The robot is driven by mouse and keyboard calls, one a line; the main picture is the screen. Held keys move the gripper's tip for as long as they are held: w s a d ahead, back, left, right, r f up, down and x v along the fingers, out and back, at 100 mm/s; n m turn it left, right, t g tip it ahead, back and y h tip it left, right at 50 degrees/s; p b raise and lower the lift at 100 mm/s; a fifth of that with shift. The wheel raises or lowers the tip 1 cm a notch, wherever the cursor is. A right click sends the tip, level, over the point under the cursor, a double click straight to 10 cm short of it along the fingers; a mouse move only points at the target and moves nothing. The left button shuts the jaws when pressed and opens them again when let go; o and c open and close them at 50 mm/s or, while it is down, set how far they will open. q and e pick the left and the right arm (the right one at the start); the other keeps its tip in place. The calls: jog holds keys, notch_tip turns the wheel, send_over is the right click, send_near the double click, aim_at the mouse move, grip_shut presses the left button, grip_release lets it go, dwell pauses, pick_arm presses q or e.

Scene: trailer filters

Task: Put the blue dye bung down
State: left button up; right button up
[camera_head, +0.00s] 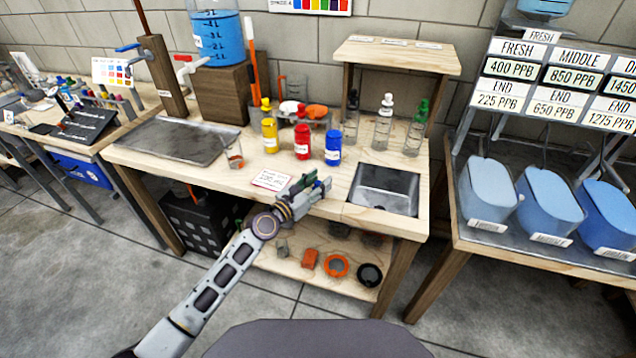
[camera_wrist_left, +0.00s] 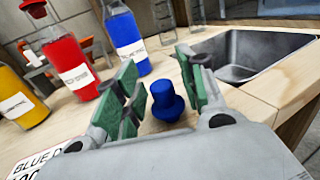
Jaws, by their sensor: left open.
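The blue dye bung (camera_wrist_left: 166,103) stands on the wooden bench top in the left wrist view, between the parted green finger pads of my left gripper (camera_wrist_left: 160,88). The fingers are open and a gap shows on each side of the bung. In the head view my left gripper (camera_head: 316,190) is low over the bench's front edge, left of the sink; I cannot make out the bung there. The blue bottle (camera_head: 333,150) stands behind with an open top; it also shows in the left wrist view (camera_wrist_left: 125,38). My right gripper is not in view.
A red bottle (camera_head: 302,141) and a yellow bottle (camera_head: 269,134) stand left of the blue one. A label card (camera_head: 269,180) lies left of my gripper. A sink (camera_head: 384,190) is sunk into the bench (camera_head: 225,182) at the right. Glass cylinders stand behind it.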

pick_arm(q)
jog(key=shift+s+a, duration=0.45)
jog(key=shift+s, duration=0.1)
jog(key=v, duration=1)
jog(key=shift+s+a, duration=0.2)
jog(key=shift+a, duration=0.05)
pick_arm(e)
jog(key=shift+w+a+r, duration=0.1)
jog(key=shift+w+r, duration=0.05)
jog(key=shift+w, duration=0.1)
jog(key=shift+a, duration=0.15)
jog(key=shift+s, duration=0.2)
